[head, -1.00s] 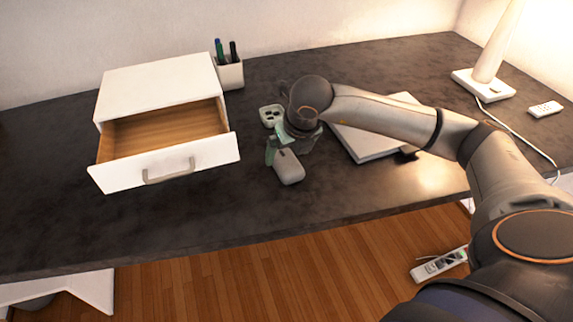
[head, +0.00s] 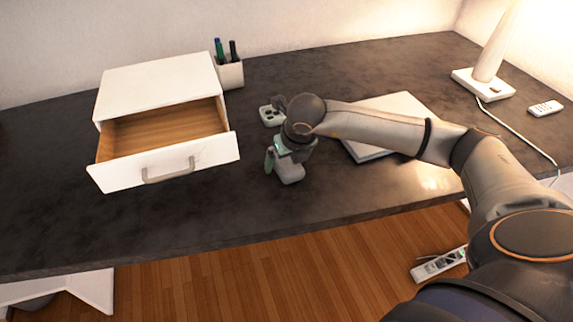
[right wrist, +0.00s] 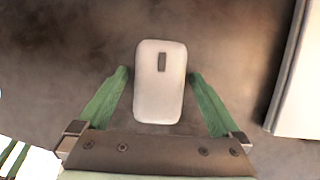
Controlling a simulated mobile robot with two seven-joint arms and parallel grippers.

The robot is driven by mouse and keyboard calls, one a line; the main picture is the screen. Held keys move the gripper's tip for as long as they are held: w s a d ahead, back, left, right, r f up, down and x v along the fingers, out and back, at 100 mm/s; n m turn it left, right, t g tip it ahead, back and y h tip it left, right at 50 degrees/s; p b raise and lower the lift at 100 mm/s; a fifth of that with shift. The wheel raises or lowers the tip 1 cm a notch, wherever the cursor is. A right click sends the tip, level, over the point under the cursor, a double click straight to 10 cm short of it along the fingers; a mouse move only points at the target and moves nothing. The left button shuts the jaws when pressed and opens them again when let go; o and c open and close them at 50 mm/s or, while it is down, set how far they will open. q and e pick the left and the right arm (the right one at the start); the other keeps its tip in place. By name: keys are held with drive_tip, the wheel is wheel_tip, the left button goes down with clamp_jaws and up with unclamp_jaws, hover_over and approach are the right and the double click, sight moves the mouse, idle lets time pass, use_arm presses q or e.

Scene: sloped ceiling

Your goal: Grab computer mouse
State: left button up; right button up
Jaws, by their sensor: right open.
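A pale grey computer mouse (head: 290,171) lies on the dark desk, right of the open drawer; its upper part is hidden by my gripper in the head view. In the right wrist view the whole mouse (right wrist: 159,82) shows, with a dark scroll wheel near its far end. My right gripper (right wrist: 160,85) is open, with one green finger on each side of the mouse and a gap on both sides. In the head view the right gripper (head: 284,160) is directly over the mouse. My left gripper is not in view.
A white drawer unit (head: 155,85) with its drawer pulled out stands at left. A pen cup (head: 230,74) and a small pale box-like item (head: 270,115) are behind. A white notebook or laptop (head: 405,108) lies at right. The desk's front edge is close.

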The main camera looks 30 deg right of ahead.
drive_tip(key=shift+f, duration=0.15)
drive_tip(key=c, duration=1.3)
drive_tip(key=shift+c, duration=0.2)
